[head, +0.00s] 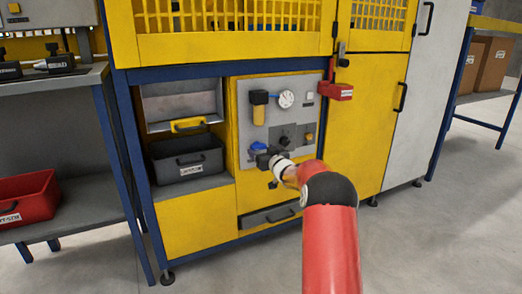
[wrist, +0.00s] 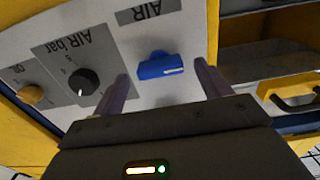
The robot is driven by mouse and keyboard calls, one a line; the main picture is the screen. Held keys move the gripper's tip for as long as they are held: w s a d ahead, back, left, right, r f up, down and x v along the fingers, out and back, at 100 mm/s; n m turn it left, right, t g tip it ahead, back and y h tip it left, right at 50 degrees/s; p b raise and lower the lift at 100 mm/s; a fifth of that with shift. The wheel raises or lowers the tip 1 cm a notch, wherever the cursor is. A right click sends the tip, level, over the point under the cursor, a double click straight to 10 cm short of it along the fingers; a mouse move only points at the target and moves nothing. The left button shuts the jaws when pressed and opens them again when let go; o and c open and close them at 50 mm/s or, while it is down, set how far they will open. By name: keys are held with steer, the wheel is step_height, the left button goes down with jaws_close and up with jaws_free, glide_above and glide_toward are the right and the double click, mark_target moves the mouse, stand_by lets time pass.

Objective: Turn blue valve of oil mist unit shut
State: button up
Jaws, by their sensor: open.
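The blue valve (head: 258,147) is a small blue handle low on the left of the grey panel on the yellow machine. In the wrist view the blue valve (wrist: 160,66) shows close up near an AIR label, its handle lying roughly across the picture. My gripper (wrist: 162,74) is open, with one finger on each side of the blue valve in that view. I cannot tell whether either finger touches it. In the head view my gripper (head: 265,160) is just below and right of the valve, with its fingertips hard to make out.
A black knob (wrist: 83,81) and an orange knob (wrist: 31,94) sit beside the valve. Above are a yellow-bowled filter (head: 259,110) and a gauge (head: 286,99). A red box (head: 337,91) juts out at upper right. An open bay with a dark bin (head: 188,170) is at left.

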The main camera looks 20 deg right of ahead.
steer(key=shift+w, duration=0.9)
steer(key=shift+c, duration=0.2)
steer(key=c, duration=0.9)
steer(key=shift+c, duration=0.2)
